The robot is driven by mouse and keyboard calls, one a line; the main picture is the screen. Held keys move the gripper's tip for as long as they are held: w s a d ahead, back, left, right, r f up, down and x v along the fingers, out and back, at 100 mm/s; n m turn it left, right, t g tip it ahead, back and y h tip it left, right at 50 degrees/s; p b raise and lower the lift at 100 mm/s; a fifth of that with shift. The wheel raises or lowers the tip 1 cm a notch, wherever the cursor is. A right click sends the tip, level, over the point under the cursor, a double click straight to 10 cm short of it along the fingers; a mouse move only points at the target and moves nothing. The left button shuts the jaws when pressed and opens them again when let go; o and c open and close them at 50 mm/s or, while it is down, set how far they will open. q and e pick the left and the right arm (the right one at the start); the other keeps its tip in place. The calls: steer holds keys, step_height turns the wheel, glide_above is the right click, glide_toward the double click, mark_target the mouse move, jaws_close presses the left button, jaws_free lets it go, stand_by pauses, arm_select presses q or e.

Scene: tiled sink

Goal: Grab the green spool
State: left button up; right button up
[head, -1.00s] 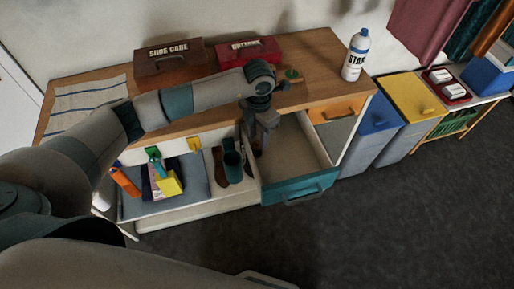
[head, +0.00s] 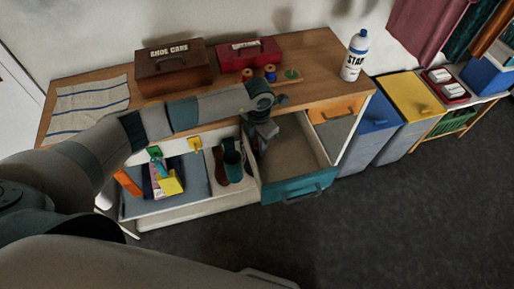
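A small green round thing, which looks like the green spool (head: 291,74), sits on a small wooden piece on the counter, right of the sewing box. My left arm reaches in from the left across the counter front. My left gripper (head: 257,143) points down at the left side of the open teal-fronted drawer (head: 299,189), below and in front of the spool and apart from it. Its fingers are dark and small, so I cannot tell whether they are open. My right gripper is not in view.
A blue spool (head: 270,72) and a reddish spool (head: 247,75) stand left of the green one. Behind are a red box (head: 248,55) and a brown shoe care box (head: 173,67). A starch bottle (head: 355,56) stands at the counter's right end (head: 318,47).

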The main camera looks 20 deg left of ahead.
arm_select(q)
steer(key=shift+c, duration=1.3)
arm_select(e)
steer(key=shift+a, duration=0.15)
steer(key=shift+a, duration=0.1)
arm_select(q)
steer(key=shift+r, duration=0.1)
